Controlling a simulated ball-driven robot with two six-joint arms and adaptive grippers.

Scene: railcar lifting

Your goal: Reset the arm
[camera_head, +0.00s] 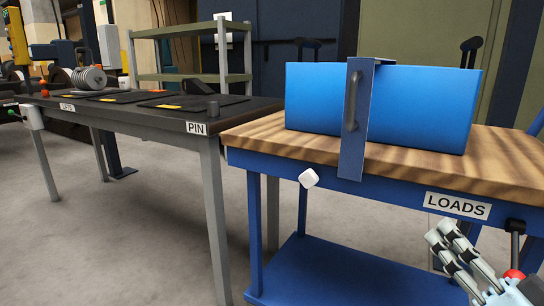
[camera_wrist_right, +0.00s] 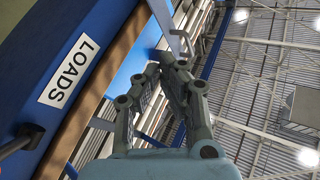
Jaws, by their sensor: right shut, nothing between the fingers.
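My right gripper (camera_head: 440,232) is at the lower right of the head view, in front of the blue cart's front edge and beside the LOADS label (camera_head: 458,206). Its fingers are shut with nothing between them. In the right wrist view the gripper (camera_wrist_right: 170,62) points up past the cart edge, and the LOADS label (camera_wrist_right: 68,72) shows at the left. My left gripper does not show in the head view.
A blue box (camera_head: 420,100) with a strap and handle (camera_head: 352,115) stands on the wooden cart top (camera_head: 500,150). A dark table (camera_head: 240,110) labelled PIN stands to the left, with black mats and a coil (camera_head: 88,79). Grey floor (camera_head: 130,220) lies open below it.

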